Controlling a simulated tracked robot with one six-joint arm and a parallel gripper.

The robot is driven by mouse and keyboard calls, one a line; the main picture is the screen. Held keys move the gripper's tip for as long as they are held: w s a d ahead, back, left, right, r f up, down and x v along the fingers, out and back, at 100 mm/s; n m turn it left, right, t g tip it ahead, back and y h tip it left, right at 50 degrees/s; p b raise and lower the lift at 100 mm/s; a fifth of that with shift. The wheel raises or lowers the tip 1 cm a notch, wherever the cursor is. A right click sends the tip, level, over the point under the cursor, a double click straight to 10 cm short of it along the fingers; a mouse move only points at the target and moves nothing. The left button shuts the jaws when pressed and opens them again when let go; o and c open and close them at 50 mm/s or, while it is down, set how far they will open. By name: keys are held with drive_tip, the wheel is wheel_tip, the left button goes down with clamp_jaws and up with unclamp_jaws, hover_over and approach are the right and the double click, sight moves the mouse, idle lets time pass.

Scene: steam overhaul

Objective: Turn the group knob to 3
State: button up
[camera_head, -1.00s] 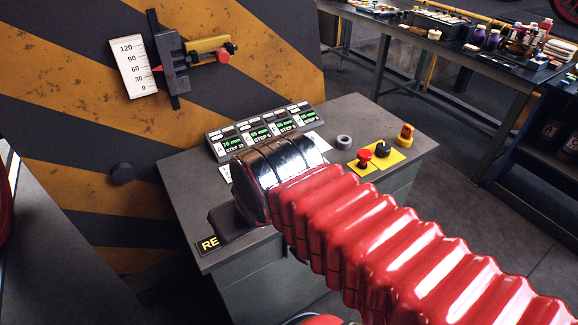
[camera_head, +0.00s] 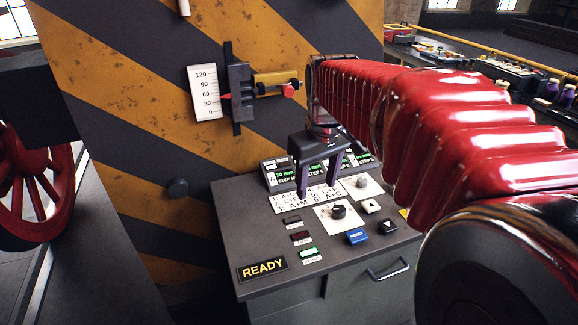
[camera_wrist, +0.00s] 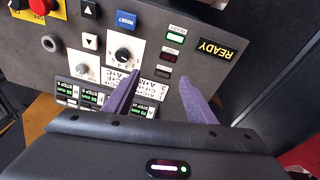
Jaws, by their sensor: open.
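A black round knob (camera_head: 338,211) sits on a small white plate with marks around it, on the console top. It also shows in the wrist view (camera_wrist: 123,55), upside down, with a light pointer mark; I cannot read its setting surely. My gripper (camera_head: 319,187) is open and empty, pointing down over the printed card behind the knob. In the wrist view its purple fingers (camera_wrist: 160,80) are spread, the left tip close to the knob but not around it. A white card (camera_head: 290,200) with numbered letter pairs lies partly hidden under the fingers.
A second, grey knob (camera_head: 362,182) stands behind right on its own white plate. Displays (camera_head: 285,175) line the back. A READY sign (camera_head: 263,269) lies front left.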

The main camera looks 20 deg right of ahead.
drive_tip(key=g, duration=0.2)
hover_over(339, 209)
wheel_tip(339, 209, down, 4)
drive_tip(key=shift+d+f+n+y, duration=0.1)
drive_tip(key=shift+n+y, duration=0.2)
wheel_tip(339, 209, down, 14)
drive_tip(key=shift+r, duration=0.1)
idle(0.4)
drive_tip(key=shift+c, duration=0.5)
drive_tip(key=c, duration=0.9)
drive_tip(key=shift+a, duration=0.25)
drive_tip(key=shift+c, duration=0.2)
drive_tip(key=shift+d, duration=0.15)
